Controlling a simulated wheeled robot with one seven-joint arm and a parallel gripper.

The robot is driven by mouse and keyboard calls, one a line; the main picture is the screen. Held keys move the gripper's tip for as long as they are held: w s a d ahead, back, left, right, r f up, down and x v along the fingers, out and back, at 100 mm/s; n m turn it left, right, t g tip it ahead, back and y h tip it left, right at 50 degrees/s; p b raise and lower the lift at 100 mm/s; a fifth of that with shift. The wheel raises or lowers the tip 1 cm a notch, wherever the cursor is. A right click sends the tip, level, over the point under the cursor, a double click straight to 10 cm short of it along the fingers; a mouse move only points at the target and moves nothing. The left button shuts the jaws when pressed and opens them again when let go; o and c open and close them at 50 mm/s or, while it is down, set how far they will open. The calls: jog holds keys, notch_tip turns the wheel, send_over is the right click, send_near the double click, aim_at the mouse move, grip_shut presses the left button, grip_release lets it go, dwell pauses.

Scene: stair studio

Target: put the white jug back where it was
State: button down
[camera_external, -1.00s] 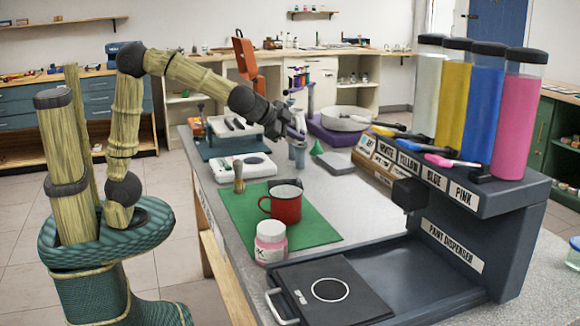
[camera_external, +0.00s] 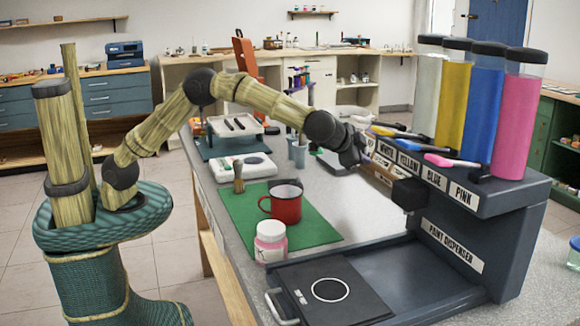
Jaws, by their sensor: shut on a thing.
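My gripper (camera_external: 360,158) is over the far part of the table, beside the left end of the paint dispenser (camera_external: 448,225). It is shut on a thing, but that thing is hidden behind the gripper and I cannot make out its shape. I cannot make out the white jug anywhere in this view. A pale rounded shape (camera_external: 352,112) shows behind my arm, where the grey-white bowl stands; my arm covers most of it.
A red mug (camera_external: 286,207), a pink jar (camera_external: 270,242) and a brush (camera_external: 238,178) stand on or by the green mat (camera_external: 240,207). A grey cup (camera_external: 298,155) stands left of my gripper. The pale tabletop between mat and dispenser is clear.

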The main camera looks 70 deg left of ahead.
jog(key=shift+d, duration=0.1)
jog(key=shift+f+b, duration=0.4)
jog(key=shift+f, duration=2.1)
jog(key=shift+f, duration=2.5)
jog(key=shift+f+b, duration=0.1)
jog(key=shift+b, duration=0.3)
jog(key=c, duration=1.5)
grip_release()
jog(key=v, duration=1.2)
